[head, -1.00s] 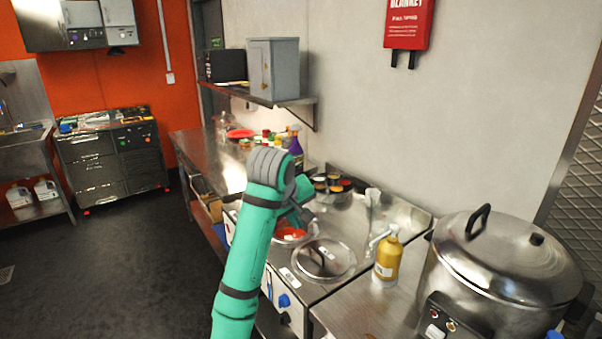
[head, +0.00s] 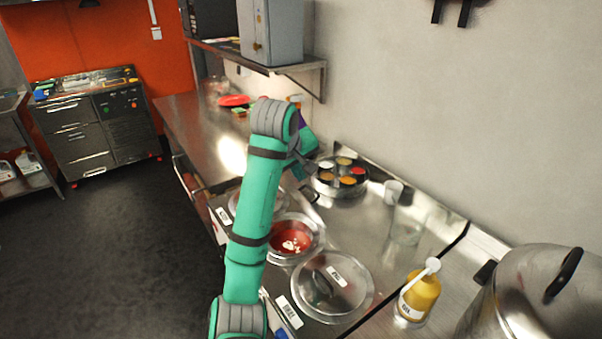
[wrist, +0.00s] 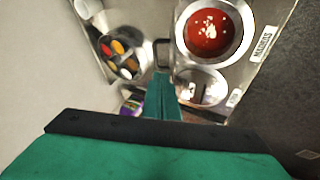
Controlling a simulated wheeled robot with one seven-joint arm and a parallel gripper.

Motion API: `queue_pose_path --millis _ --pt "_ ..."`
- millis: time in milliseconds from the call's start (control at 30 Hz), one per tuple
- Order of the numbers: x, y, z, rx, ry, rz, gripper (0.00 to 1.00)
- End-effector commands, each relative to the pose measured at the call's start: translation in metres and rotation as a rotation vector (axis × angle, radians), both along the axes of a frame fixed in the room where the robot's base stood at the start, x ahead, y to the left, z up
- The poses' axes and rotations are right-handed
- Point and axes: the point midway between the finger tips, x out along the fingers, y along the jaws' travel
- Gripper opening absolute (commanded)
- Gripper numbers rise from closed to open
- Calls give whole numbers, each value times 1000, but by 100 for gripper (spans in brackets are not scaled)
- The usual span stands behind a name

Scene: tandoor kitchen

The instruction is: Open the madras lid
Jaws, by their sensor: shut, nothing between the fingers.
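The madras pot (head: 292,240) is uncovered in the head view, with red sauce and pale bits inside. In the wrist view the same open pot (wrist: 209,28) sits at the top, beside its MADRAS label (wrist: 263,43). A dark handle (wrist: 161,50) juts out beside the pot's rim; its lid seems to stand edge-on there, its disc hard to make out. My gripper (wrist: 161,78) is shut and empty, its tip just below that handle in the picture; I cannot tell whether they touch. In the head view my gripper (head: 304,171) is above the counter behind the pot, partly hidden by my arm.
A lidded pot (head: 345,298) stands nearer me, and another (wrist: 203,88) lies on the other side. A round spice tin (head: 338,188), a white cup (head: 393,190), a yellow bottle (head: 418,297) and a large steel cooker (head: 540,290) crowd the right.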

Motion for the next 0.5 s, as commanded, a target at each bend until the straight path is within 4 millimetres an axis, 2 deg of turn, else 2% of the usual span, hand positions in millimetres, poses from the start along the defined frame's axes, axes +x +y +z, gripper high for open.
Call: queue_pose_path --millis 300,500 --pt "27 -7 -45 2 5 2 0" --pt "40 -15 -66 2 4 -3 0"
